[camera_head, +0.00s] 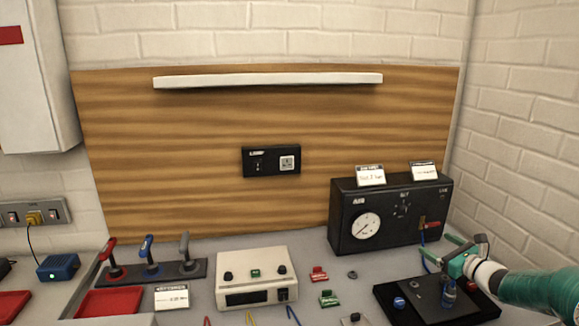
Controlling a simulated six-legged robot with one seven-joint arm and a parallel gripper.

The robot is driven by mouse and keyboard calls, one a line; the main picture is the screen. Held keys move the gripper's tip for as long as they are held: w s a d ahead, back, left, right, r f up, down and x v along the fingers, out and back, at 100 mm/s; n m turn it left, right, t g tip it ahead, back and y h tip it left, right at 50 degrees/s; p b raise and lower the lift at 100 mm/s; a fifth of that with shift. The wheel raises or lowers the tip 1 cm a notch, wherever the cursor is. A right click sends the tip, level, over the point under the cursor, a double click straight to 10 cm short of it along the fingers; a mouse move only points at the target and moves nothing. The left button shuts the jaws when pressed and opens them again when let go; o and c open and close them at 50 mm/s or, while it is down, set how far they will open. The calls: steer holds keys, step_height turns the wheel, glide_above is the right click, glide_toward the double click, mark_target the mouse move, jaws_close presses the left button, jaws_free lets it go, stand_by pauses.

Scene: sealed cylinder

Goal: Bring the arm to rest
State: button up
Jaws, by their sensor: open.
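My gripper (437,248) is at the right, at the end of my teal and white arm. Its green fingers are apart and point left. I see nothing held between them. They are in front of the lower right part of a black gauge box (385,232), and I cannot tell whether they touch it. Below the gripper is a black tray (395,309) with a small upright blue and dark piece (448,291) and a round blue knob (399,302). My arm hides part of the tray's right side.
Three levers (150,268) stand to the left, behind a red tray (108,302). A white shelf (268,81) is on the wooden wall panel. The brick wall is close at right.

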steer(key=s+a+r+n+g, duration=0.2)
steer(key=s+a+n+g, duration=0.15)
steer(key=a+n, duration=0.45)
steer(key=s+a+r+n+g+y, duration=0.1)
steer(key=s+a+r+n+g, duration=0.3)
steer(key=a, duration=0.7)
steer(key=s+a+r+n+g, duration=0.15)
steer(key=s+a+n, duration=0.35)
steer(key=a, duration=0.5)
steer(key=s+a+n+h, duration=0.1)
steer(key=s+n+h, duration=0.2)
steer(key=s, duration=0.9)
steer(key=s+a+n+g+h, duration=0.1)
steer(key=s+a+n+h, duration=0.1)
steer(key=s+n, duration=0.8)
steer(key=s+h, duration=0.1)
steer(key=s, duration=0.2)
steer(key=shift+s+a+r, duration=0.15)
steer(key=shift+s, duration=0.05)
